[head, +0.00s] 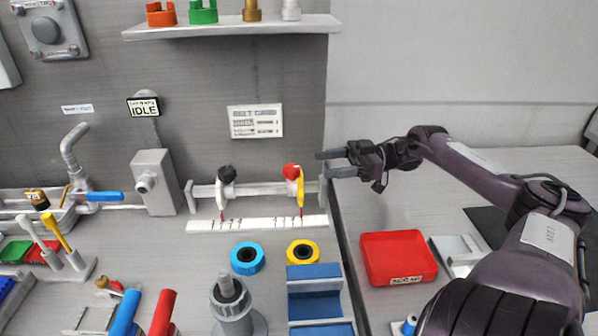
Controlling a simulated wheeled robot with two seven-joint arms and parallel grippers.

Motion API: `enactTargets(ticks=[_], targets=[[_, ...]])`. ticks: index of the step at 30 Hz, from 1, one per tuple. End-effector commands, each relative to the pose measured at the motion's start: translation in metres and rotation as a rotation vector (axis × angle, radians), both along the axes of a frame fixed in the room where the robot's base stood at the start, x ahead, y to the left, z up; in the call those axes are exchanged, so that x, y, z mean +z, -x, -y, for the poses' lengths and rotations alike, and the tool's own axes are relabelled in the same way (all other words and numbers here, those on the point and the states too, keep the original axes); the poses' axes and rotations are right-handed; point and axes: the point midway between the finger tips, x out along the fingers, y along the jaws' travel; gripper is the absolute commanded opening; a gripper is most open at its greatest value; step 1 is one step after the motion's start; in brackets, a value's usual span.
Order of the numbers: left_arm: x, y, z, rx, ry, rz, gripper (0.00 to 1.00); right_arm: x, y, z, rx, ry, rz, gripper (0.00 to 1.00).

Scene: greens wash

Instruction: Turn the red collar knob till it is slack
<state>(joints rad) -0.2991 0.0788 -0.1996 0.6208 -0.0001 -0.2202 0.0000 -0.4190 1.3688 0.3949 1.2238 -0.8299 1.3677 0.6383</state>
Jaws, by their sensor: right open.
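The red collar knob (291,171) sits on the right part of a pale horizontal rail (256,188) at the back of the bench. A yellow pointer arm (300,190) hangs beside it, with a red tip over a white scale strip (257,224). A black collar knob (227,174) with a white arm sits further left on the rail. My right gripper (322,164) is open and empty. Its fingers point left toward the red knob, with a small gap between them in the picture. My left gripper is not in view.
Below the scale lie a blue ring (247,258) and a yellow ring (303,252). A red tray (398,237) stands right of the bench edge, under my right arm. A shelf (232,28) with several coloured parts hangs above. A small sign reads IDLE (144,107).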

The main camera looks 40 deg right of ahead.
Motion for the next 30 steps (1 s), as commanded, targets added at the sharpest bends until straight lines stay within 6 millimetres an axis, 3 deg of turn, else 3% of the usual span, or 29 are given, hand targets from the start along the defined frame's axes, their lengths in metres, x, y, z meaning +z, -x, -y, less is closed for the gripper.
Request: enactTargets(ticks=[15,27,30], targets=[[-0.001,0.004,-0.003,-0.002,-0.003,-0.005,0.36,0.001,-0.036,-0.058,0.002,0.0,0.004,0.58],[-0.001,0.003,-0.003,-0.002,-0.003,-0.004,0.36,0.0,-0.041,-0.066,0.001,0.0,0.0,0.58],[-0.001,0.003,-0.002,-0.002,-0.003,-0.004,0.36,0.0,-0.041,-0.066,0.001,0.0,0.0,0.46]])
